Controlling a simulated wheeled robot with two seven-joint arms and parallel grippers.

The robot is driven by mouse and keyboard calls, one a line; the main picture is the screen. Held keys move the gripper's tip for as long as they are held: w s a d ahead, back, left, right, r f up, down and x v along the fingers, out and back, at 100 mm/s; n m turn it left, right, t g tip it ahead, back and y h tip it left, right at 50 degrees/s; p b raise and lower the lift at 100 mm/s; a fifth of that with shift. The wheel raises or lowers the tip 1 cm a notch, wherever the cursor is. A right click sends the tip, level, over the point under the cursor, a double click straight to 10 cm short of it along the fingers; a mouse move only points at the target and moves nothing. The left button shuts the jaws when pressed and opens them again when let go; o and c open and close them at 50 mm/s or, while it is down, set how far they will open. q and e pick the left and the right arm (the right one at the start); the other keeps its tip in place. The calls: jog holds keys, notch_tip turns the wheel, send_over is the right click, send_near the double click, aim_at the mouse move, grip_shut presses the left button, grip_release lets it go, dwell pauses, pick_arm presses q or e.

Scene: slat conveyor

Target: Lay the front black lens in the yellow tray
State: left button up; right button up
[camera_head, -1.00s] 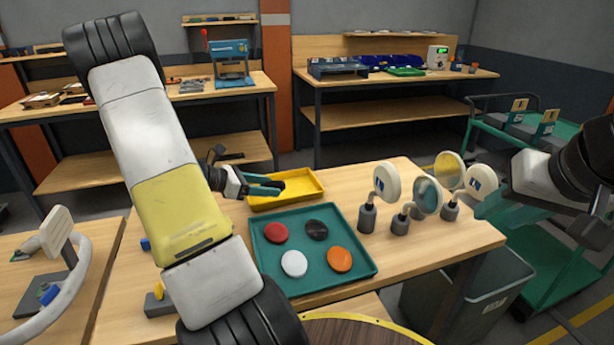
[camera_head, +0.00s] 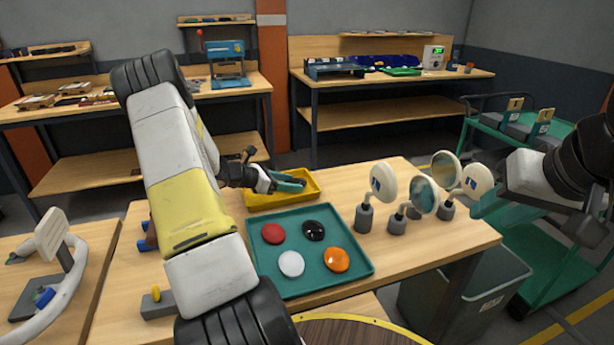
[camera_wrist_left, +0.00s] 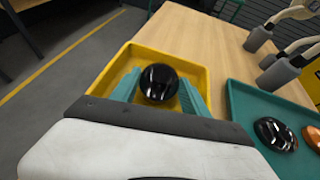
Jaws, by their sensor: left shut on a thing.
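In the left wrist view, a glossy round black lens (camera_wrist_left: 159,83) is between the teal fingers of my left gripper (camera_wrist_left: 157,90), which is shut on it. The yellow tray (camera_wrist_left: 197,71) lies behind and below the held lens. In the head view, my left gripper (camera_head: 292,183) is over the yellow tray (camera_head: 262,203), and its fingers largely hide the lens. A second black lens (camera_head: 314,230) lies in the teal tray (camera_head: 290,288); it also shows in the left wrist view (camera_wrist_left: 275,134). My right gripper (camera_head: 492,203) is at the right, its finger opening unclear.
The teal tray also holds a red lens (camera_head: 273,233), a white lens (camera_head: 291,264) and an orange lens (camera_head: 337,260). Several round mirror-like pieces on grey stands (camera_head: 397,224) stand right of the trays. A grey bin (camera_head: 465,288) is beyond the table's right edge.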

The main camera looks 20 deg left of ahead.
pick_arm(q)
jog(key=shift+f, duration=0.35)
jog(key=shift+s+f, duration=0.1)
jog(key=shift+f, duration=0.15)
